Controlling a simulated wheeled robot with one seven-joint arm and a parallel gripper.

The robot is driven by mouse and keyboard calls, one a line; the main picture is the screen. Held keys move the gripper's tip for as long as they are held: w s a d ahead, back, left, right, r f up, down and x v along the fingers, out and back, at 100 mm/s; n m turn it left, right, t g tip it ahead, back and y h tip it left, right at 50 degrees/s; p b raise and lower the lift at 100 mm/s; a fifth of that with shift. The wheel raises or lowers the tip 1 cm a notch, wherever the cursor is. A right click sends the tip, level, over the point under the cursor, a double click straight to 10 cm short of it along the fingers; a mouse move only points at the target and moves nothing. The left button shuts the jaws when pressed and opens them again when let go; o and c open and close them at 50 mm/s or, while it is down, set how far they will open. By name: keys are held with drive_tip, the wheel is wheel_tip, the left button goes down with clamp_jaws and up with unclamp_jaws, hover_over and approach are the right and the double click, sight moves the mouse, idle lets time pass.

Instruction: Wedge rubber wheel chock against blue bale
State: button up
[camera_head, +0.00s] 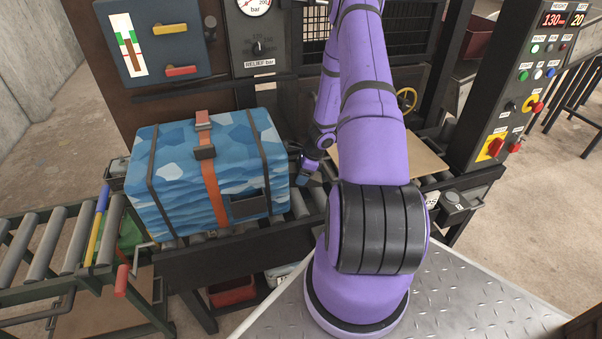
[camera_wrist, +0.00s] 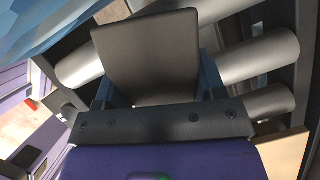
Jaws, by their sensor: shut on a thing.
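The blue bale (camera_head: 190,170) is a patterned block with two dark straps and an orange strap with a buckle. It rests on the roller conveyor, and its edge fills the upper left of the wrist view (camera_wrist: 40,22). My gripper (camera_head: 306,174) is just right of the bale in the head view, small and partly hidden by my arm. In the wrist view my gripper (camera_wrist: 158,82) is shut on the dark grey rubber wheel chock (camera_wrist: 150,55), held between its blue fingers. The chock is above or beside the rollers; I cannot tell whether it touches them or the bale.
Conveyor rollers (camera_head: 43,243) extend left, and rollers also show in the wrist view (camera_wrist: 258,58). A tan board (camera_head: 415,157) lies right of my gripper. A gauge panel (camera_head: 262,35) stands behind the bale, and a control post (camera_head: 500,90) stands at the right.

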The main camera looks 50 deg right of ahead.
drive_tip(key=o, duration=1.2)
drive_tip(key=shift+o, duration=0.2)
drive_tip(key=v, duration=1)
drive_tip(key=shift+r, duration=0.35)
drive_tip(key=shift+s+d+r, duration=0.1)
drive_tip(key=shift+s, duration=0.05)
